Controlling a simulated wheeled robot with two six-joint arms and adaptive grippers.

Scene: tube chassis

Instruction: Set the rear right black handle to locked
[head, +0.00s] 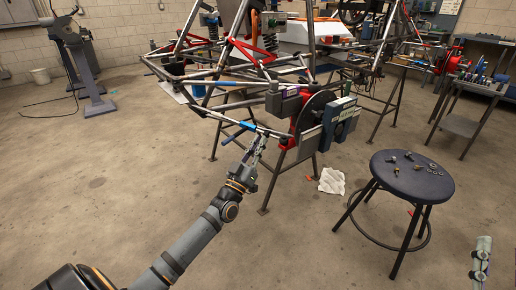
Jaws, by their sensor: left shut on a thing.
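My left gripper (260,140) reaches up from the bottom left to the near lower side of the tube chassis (190,80). Its fingers are shut at a thin bar beside the red and black hub. What they hold is small and mostly hidden by the fingers; I take it for the black handle. A dark bar with a blue section (246,125) lies just left of the fingertips. Whether the handle is locked cannot be told. A pale jointed part (481,262) at the lower right edge looks like part of my right gripper; its fingertips cannot be made out.
A dark round stool (412,176) with small metal parts stands at the right. A dark disc with a red hub and grey-green blocks (340,122) is just right of the left gripper. A white cloth (331,181) lies on the floor.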

